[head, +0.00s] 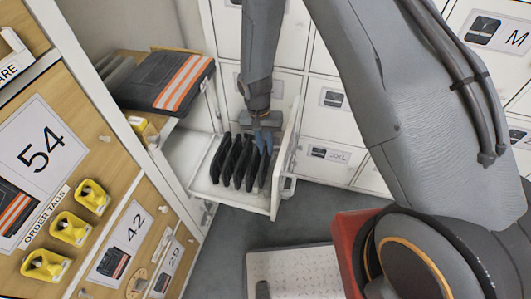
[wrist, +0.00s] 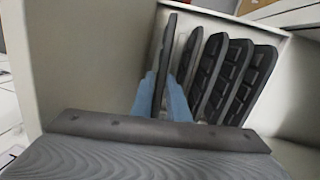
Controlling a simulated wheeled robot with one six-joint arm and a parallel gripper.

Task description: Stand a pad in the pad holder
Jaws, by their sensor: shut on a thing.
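A white drawer (head: 278,180) stands pulled out from the lockers. Several black, ribbed pads (head: 236,160) stand on edge side by side in it; they also show in the wrist view (wrist: 230,82). My gripper (head: 264,138) points down into the right side of the drawer. In the wrist view, its blue fingers (wrist: 163,95) are shut on one thin dark pad (wrist: 166,55), seen edge-on and upright. This pad is at the left end of the row there, close to the drawer wall. Its lower edge is hidden, so I cannot tell whether it touches the drawer floor.
A folded dark garment with orange stripes (head: 168,82) lies on a wooden shelf left of the drawer. A board with yellow order tags (head: 70,228) and numbered cards stands at the left. White locker doors (head: 330,117) are behind. Grey floor (head: 232,240) is clear in front.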

